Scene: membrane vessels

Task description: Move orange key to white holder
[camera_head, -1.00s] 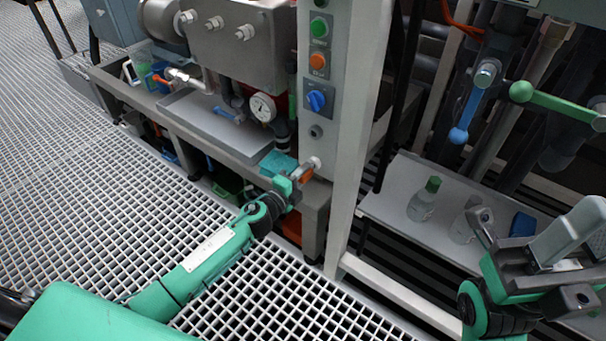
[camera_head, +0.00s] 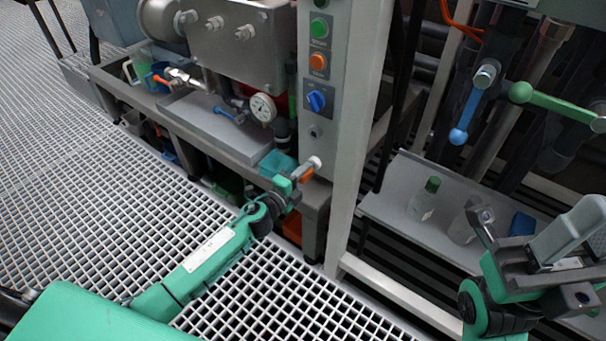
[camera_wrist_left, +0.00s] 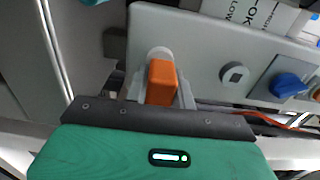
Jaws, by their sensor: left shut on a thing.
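The orange key (camera_wrist_left: 161,83) is held between the fingers of my left gripper (camera_wrist_left: 160,95), with its orange body facing the left wrist camera. In the head view the orange key (camera_head: 306,176) shows at the tip of my left gripper (camera_head: 303,173), in front of the grey control post. A round white piece (camera_wrist_left: 159,54) shows just beyond the key in the left wrist view; I cannot tell whether it is the white holder or touches the key. My right gripper (camera_head: 530,250) is at the lower right, away from the key; its finger gap is unclear.
The grey control post (camera_head: 327,110) carries a green button, an orange button and a blue knob (camera_head: 316,100). A bench (camera_head: 200,120) with a gauge (camera_head: 262,107) stands to the left. A shelf at right holds clear bottles (camera_head: 424,199). Grating floor is clear at left.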

